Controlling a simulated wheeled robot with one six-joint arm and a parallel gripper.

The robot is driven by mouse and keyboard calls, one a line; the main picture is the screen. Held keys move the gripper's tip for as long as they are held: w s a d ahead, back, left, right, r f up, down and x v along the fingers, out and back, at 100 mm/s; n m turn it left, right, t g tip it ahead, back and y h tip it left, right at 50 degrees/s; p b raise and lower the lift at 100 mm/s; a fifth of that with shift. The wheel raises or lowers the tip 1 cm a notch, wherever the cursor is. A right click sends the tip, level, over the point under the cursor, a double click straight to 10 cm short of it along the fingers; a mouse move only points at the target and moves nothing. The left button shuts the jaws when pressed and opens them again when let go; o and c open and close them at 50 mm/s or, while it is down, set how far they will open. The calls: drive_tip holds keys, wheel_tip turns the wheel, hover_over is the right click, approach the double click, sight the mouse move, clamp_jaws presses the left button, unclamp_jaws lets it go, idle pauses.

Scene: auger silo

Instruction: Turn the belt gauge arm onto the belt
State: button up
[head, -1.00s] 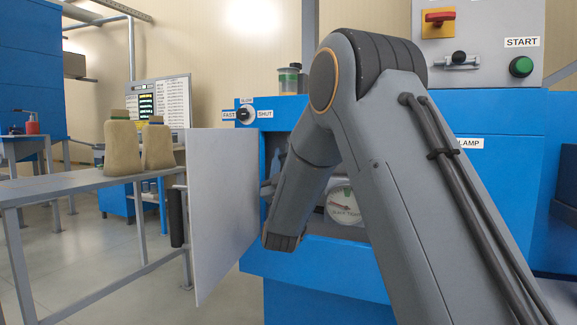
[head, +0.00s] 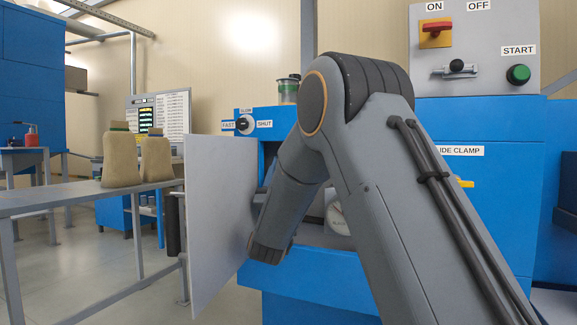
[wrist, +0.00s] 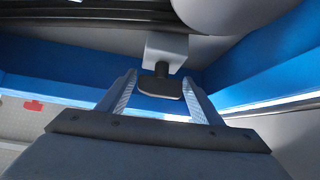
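My gripper (wrist: 160,92) is open in the wrist view, its two pale fingers spread apart. A dark flat paddle on a short stem (wrist: 160,86) hangs from a grey block (wrist: 166,50) and shows between the fingertips, with gaps on both sides. It may be the belt gauge arm; I cannot tell for sure, nor its exact depth. In the head view a round white dial (head: 338,219) shows in the opening of the blue machine, partly covered by my arm. My gripper's fingers and the belt are not clearly visible there.
An open white door panel (head: 215,225) stands close left of my arm. Blue walls (wrist: 262,80) surround the gripper. A selector knob (head: 243,124), a red switch (head: 436,29) and a green START button (head: 518,74) are on the machine. Tan sacks (head: 122,160) stand on a bench at left.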

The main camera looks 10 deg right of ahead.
drive_tip(key=shift+o, duration=0.7)
drive_tip(key=p+v, duration=0.1)
drive_tip(key=v, duration=0.6)
drive_tip(key=shift+s+a+f, duration=0.2)
drive_tip(key=shift+f, duration=0.1)
drive_tip(key=shift+d, duration=0.15)
